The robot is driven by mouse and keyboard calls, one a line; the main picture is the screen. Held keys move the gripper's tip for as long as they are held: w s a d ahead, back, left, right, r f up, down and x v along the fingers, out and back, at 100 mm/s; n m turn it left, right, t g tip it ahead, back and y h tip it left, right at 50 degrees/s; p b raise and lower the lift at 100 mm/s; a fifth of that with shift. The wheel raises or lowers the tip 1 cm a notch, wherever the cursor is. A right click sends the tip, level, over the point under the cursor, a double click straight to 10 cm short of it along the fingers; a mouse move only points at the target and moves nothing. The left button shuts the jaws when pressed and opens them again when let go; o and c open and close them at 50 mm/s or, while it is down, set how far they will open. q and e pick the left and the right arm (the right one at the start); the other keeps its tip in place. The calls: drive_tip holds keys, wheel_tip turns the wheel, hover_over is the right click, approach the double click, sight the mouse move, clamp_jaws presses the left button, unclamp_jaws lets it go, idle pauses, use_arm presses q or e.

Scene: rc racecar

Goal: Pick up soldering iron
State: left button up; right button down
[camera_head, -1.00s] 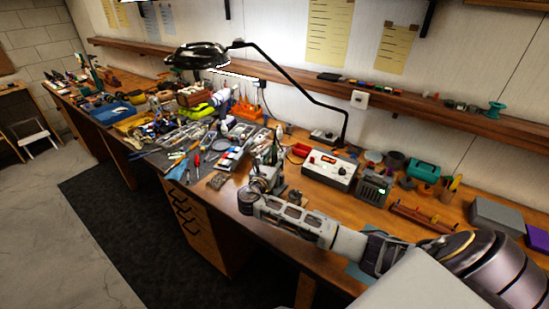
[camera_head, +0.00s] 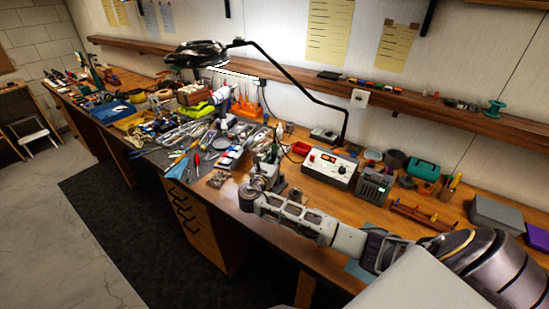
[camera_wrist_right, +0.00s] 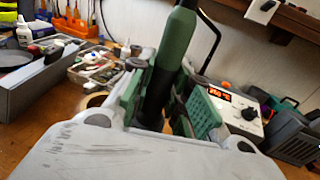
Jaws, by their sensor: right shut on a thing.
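My right gripper (camera_head: 268,160) is over the workbench's front part, left of the white soldering station (camera_head: 330,167). In the right wrist view, the gripper (camera_wrist_right: 168,105) has its green-padded fingers on either side of a dark shaft below a green handle. This is the soldering iron (camera_wrist_right: 180,42), standing roughly upright between the pads, and the gripper is shut on it. Its top runs out of the picture and its lower end is hidden behind my gripper's body. The station also shows in the right wrist view (camera_wrist_right: 235,112), with a lit orange display. My left gripper is not in view.
A grey power box (camera_head: 374,186) stands right of the station. The black lamp arm (camera_head: 310,90) rises behind. Tools and parts trays crowd the bench to the left. The bench front beside my right arm is fairly clear.

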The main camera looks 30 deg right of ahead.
drive_tip(key=shift+r, duration=0.1)
wheel_tip(320, 180, up, 18)
drive_tip(key=shift+f+b, duration=0.1)
drive_tip(key=shift+b, duration=0.6)
idle(0.3)
drive_tip(key=shift+a, duration=0.1)
idle(0.4)
